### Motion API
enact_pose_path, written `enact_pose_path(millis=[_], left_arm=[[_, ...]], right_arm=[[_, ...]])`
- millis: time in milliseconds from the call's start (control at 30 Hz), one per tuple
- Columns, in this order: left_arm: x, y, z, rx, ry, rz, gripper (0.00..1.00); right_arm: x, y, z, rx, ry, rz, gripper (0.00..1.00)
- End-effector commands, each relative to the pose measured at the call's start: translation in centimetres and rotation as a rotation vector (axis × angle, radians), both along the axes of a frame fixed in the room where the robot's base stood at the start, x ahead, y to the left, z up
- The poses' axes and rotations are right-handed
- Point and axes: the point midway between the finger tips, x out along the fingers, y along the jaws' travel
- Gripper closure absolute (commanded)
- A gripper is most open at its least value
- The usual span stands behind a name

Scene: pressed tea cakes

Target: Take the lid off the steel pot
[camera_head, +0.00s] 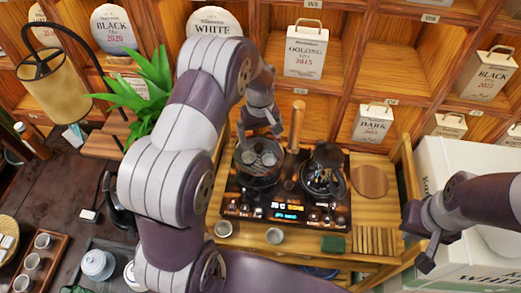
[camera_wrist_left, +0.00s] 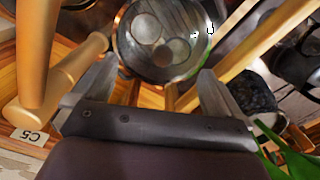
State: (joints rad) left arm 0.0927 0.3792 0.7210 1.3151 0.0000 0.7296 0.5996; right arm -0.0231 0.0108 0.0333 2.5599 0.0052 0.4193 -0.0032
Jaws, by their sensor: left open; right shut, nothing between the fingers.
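A round pot (camera_head: 258,172) stands on the left side of the dark cooktop. Several pale round pieces show inside it, and I cannot tell whether a clear lid covers them. In the left wrist view the pot (camera_wrist_left: 130,55) lies just beyond the fingertips, its round pieces visible. My left gripper (camera_head: 262,130) is open and empty, above the back edge of the pot; in the wrist view its two fingers (camera_wrist_left: 157,82) are spread apart. My right gripper (camera_head: 420,240) is shut and empty, at the right, well away from the pot.
A dark glass kettle (camera_head: 323,178) stands on the right side of the cooktop (camera_head: 287,215). An upright wooden post (camera_head: 296,125) rises behind, close to my left gripper. Two small cups (camera_head: 275,236) sit in front. A shelf with labelled tea boxes (camera_head: 305,52) stands behind.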

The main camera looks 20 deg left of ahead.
Motion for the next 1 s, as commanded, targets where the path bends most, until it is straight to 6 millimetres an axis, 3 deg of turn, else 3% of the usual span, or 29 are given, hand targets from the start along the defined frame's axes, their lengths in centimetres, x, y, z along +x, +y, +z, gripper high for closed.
enact_pose_path(millis=[233, 367, 600, 667, 900, 933, 1000], left_arm=[[-0.3, 0.3, -3.2, -0.001, 0.002, -0.001, 0.0], [-0.3, 0.3, -5.5, 0.0, 0.0, -0.002, 0.0], [-0.2, 0.3, -6.0, 0.0, -0.004, -0.002, 0.0], [-0.2, 0.3, -6.0, 0.0, -0.004, -0.002, 0.16], [-0.3, 0.2, -6.1, 0.0, -0.001, -0.002, 0.94], [-0.3, 0.2, -6.1, 0.0, 0.0, -0.002, 1.0], [-0.4, 0.3, -6.2, 0.0, 0.001, -0.002, 1.0]], right_arm=[[0.0, 0.0, 2.5, 0.0, 0.0, 0.0, 1.0], [0.0, 0.0, 2.7, 0.0, 0.0, 0.0, 1.0], [0.0, 0.0, 2.5, 0.0, 0.0, 0.0, 1.0], [0.0, 0.0, 2.5, 0.0, 0.0, 0.0, 1.0], [0.0, 0.0, 2.5, 0.0, 0.0, 0.0, 1.0], [0.0, 0.0, 2.5, 0.0, 0.0, 0.0, 1.0], [0.0, 0.0, 2.5, 0.0, 0.0, 0.0, 1.0]])
